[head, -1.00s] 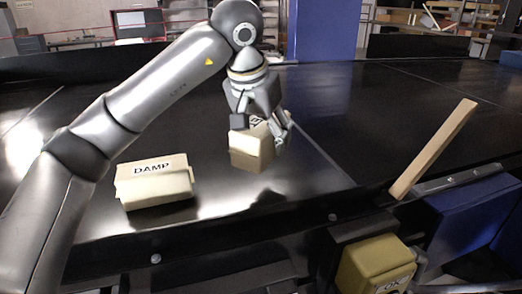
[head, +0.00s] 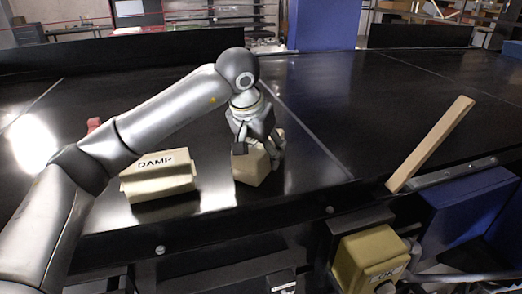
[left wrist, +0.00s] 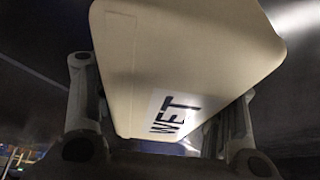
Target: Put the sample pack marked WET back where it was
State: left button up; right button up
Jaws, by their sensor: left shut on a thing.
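The sample pack marked WET (head: 250,170) is a cream block held in my left gripper (head: 258,152), low over the black conveyor. I cannot tell whether its underside touches the surface. In the left wrist view the pack (left wrist: 185,55) fills the middle between the two fingers, with the WET label toward its lower end. A similar cream pack marked DAMP (head: 158,180) rests on the conveyor to the left, apart from the held one. My right gripper does not show.
A long wooden bar (head: 430,145) slants up at the conveyor's right front. A yellow box (head: 368,258) with partly hidden lettering sits below the front edge. A small red thing (head: 94,124) shows behind my left arm. The black conveyor (head: 330,95) is clear behind the held pack.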

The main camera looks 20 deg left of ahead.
pick_arm(q)
jog(key=o, duration=1.4)
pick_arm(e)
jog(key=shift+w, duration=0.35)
pick_arm(q)
jog(key=b+v, duration=0.2)
jog(key=v, duration=1)
jog(key=shift+r, duration=0.1)
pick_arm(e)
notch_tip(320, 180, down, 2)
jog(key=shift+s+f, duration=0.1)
